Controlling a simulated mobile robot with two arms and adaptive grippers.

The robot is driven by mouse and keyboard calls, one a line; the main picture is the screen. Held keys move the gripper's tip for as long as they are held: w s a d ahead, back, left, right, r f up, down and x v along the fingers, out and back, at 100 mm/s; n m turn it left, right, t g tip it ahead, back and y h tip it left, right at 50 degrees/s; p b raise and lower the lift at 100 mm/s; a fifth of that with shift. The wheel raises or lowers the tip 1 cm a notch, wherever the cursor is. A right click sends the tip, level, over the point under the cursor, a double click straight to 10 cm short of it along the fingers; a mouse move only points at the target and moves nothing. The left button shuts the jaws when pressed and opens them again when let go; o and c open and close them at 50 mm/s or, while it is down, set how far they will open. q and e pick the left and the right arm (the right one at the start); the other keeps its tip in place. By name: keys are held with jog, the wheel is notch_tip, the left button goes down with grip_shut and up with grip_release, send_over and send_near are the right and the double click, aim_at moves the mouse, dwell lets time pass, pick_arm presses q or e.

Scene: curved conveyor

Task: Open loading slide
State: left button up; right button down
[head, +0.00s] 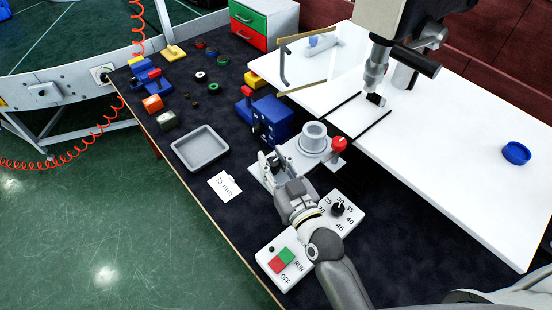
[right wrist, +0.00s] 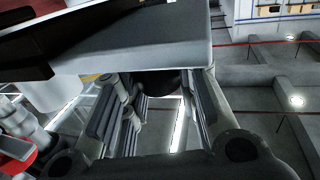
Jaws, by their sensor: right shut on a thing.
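A light grey plate (head: 289,158), which looks like the loading slide, sits beside a blue block (head: 272,118). It carries a grey ring-shaped seat (head: 314,137), and a red ball knob (head: 339,145) stands at its right. My right gripper (head: 272,163) is at the plate's left end, fingers pointing away from my arm. In the right wrist view its fingers (right wrist: 160,100) are closed around a dark rounded part (right wrist: 160,82), which looks like a knob, under a pale grey slab (right wrist: 150,48). The grip itself is partly hidden in the head view. My left gripper is out of view.
A control box with red and green buttons (head: 281,260) and a numbered dial plate (head: 338,210) lie close to my right gripper. A grey tray (head: 200,150) and a "35 mm" card (head: 225,187) are to the left. A white table (head: 450,150) with a press-like tool is at right.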

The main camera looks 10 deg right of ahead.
jog(key=c, duration=1.2)
grip_release()
jog(key=shift+d, duration=0.1)
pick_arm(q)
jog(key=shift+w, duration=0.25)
pick_arm(e)
jog(key=shift+o, duration=0.5)
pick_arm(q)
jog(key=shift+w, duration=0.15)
pick_arm(e)
jog(key=v, duration=1.2)
